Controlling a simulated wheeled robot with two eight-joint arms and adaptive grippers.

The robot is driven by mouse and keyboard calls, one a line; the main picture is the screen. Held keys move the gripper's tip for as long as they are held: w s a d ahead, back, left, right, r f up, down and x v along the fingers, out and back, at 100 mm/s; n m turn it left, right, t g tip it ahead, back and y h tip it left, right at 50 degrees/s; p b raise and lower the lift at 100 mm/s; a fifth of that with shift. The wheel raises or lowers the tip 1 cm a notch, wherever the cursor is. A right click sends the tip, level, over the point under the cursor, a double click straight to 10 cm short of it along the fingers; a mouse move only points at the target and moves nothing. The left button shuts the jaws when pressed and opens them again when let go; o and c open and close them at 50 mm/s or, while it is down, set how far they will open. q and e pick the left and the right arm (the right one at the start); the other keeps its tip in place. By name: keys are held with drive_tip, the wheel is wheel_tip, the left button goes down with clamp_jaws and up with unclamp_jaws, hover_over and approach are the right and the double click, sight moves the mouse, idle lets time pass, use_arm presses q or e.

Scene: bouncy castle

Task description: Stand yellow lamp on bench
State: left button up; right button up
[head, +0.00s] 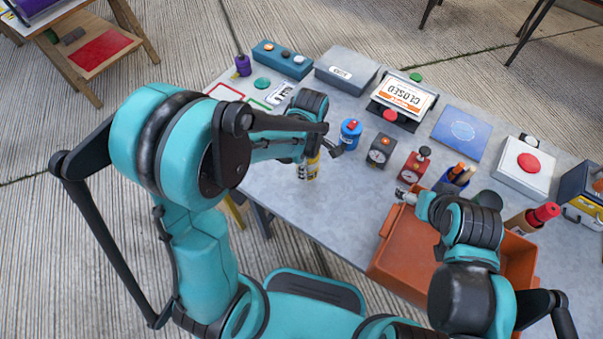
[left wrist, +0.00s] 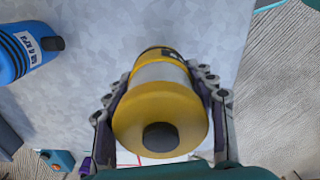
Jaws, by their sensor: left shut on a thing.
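The yellow lamp (head: 312,167) is at the front left part of the grey bench (head: 345,195), partly hidden by my left gripper. My left gripper (head: 313,152) is shut around its body. In the left wrist view the yellow lamp (left wrist: 165,105) lies between the two fingers (left wrist: 160,110), with its round end and dark knob facing the camera. The lamp looks roughly upright in the head view; I cannot tell whether its base touches the bench. My right gripper (head: 407,196) is by the rim of the orange crate, and its opening is unclear.
A blue canister (head: 350,130) stands right behind the lamp; it also shows in the left wrist view (left wrist: 25,50). A black gauge box (head: 380,150) and a red one (head: 413,167) stand to the right. The orange crate (head: 390,255) is at the front right. Bench front-centre is clear.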

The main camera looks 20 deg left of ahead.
use_arm(q)
drive_tip(key=a, duration=0.1)
drive_tip(key=f, duration=0.1)
drive_tip(key=a, duration=0.1)
drive_tip(key=shift+w+a+f+b, duration=0.25)
drive_tip(key=shift+a+f+b, duration=0.05)
drive_tip(key=shift+f, duration=0.05)
drive_tip(key=shift+f+b, duration=0.9)
drive_tip(key=shift+f, duration=1.05)
drive_tip(key=shift+f, duration=0.15)
drive_tip(key=o, duration=1.5)
drive_tip(key=shift+c, duration=0.2)
